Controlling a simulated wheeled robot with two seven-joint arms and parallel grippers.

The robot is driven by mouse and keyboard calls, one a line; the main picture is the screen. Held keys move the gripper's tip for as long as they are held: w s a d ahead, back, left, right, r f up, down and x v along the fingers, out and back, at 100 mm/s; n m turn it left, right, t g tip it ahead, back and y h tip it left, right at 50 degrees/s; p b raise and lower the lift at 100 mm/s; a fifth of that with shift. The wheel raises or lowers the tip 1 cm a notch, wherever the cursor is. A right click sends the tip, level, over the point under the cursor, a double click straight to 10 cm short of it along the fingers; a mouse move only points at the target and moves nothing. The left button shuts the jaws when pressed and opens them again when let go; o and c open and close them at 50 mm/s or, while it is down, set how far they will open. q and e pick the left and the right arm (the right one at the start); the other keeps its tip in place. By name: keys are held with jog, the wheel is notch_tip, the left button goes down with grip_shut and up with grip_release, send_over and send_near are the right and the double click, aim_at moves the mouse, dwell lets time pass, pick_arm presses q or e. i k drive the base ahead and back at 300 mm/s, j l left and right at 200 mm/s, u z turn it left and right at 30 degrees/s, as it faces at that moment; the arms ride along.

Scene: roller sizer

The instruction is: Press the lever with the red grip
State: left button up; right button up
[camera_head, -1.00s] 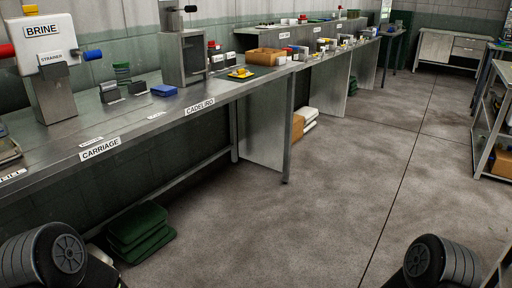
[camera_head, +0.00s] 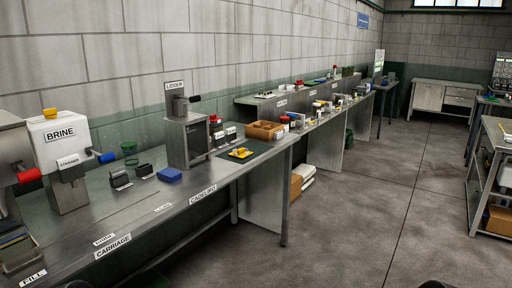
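The red grip (camera_head: 28,176) sticks out at the far left, beside the grey metal housing at the picture's left edge. A short dark stem joins it to that housing or to the white unit; I cannot tell which. The white unit marked BRINE (camera_head: 59,136) stands just right of it on the steel bench, with a yellow knob (camera_head: 50,113) on top. A blue grip (camera_head: 106,157) sticks out on its right side, by the STRAINER label. Neither of my grippers is in view; only dark tips of my arms show at the bottom edge.
The steel bench (camera_head: 150,219) runs from lower left to the back. A shelf rack (camera_head: 492,180) stands at right. The floor between is clear.

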aim_at(26, 177)
jog(key=u, duration=1.55)
